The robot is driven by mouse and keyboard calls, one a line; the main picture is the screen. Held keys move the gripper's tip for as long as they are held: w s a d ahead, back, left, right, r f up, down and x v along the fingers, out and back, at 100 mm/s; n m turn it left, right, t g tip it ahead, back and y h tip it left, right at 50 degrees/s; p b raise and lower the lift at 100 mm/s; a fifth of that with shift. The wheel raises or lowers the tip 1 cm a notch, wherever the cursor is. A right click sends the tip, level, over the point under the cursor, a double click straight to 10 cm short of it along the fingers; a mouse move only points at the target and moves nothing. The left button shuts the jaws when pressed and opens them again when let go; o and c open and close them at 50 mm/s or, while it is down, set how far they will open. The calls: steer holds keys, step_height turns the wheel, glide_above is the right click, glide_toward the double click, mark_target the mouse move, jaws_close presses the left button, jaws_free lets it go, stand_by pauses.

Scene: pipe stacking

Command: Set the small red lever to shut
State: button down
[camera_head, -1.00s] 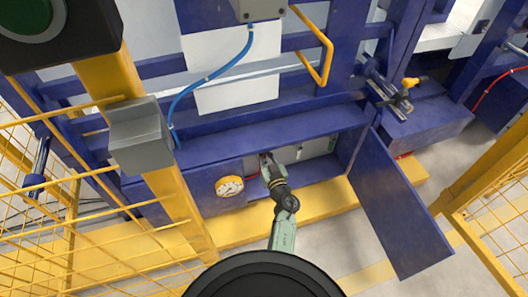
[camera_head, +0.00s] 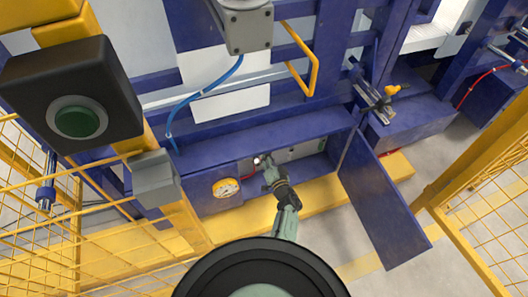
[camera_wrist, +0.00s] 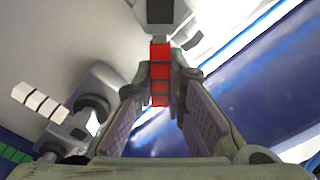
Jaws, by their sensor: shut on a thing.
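The small red lever (camera_wrist: 160,72), a segmented red handle, stands near the upper middle of the wrist view, on a grey fitting. My gripper (camera_wrist: 162,88) has its two fingers on either side of the lever and is shut on it. In the head view, my gripper (camera_head: 264,164) reaches into the open blue compartment (camera_head: 215,153) low on the machine. The arm and gripper hide most of the lever there.
A white segmented lever (camera_wrist: 40,102) and a green one (camera_wrist: 12,153) lie left in the wrist view. The open blue door (camera_head: 385,205) stands right. A green-button box (camera_head: 75,100) and yellow mesh fence are left.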

steer(key=shift+w+d+f+m+b, duration=0.1)
steer(key=shift+d+f+m+b, duration=0.15)
steer(key=shift+f+m, duration=0.85)
steer(key=shift+w+d+f+m+b, duration=0.1)
steer(key=shift+d+f+m+b, duration=0.15)
steer(key=shift+m, duration=1.65)
steer(key=shift+w+d+f+m+b, duration=0.25)
steer(key=shift+f+m, duration=0.4)
steer(key=shift+m, duration=0.85)
steer(key=shift+s, duration=0.15)
steer(key=c, duration=1.6)
jaws_free()
